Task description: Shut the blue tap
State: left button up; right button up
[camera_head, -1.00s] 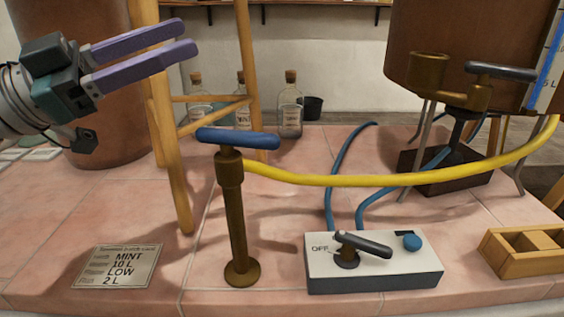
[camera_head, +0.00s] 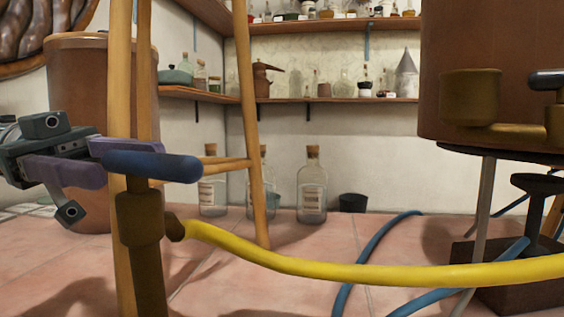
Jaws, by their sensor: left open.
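The blue tap has a blue bar handle (camera_head: 152,166) on top of a brown upright pipe (camera_head: 140,235), at the left of the head view. The handle lies crosswise, nearly level in the picture. A yellow hose (camera_head: 370,272) leaves the pipe's side outlet and runs to the right. My left gripper (camera_head: 105,160) has purple fingers and is open. It is at the left of the handle, its fingers pointing toward it. The handle's left end overlaps the fingers, and I cannot tell whether they touch. My right gripper is not in view.
A wooden ladder-like stand (camera_head: 250,130) rises close behind the tap. Corked bottles (camera_head: 312,188) and a dark pot (camera_head: 352,203) stand by the back wall. A large brown vessel (camera_head: 470,60) with a brown fitting is at the right, above blue hoses (camera_head: 372,250).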

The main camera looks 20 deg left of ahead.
aim_at(202, 171)
pick_arm(q)
jog(key=d, duration=0.5)
jog(key=shift+d+b, duration=0.35)
jog(key=shift+c, duration=0.2)
grip_shut()
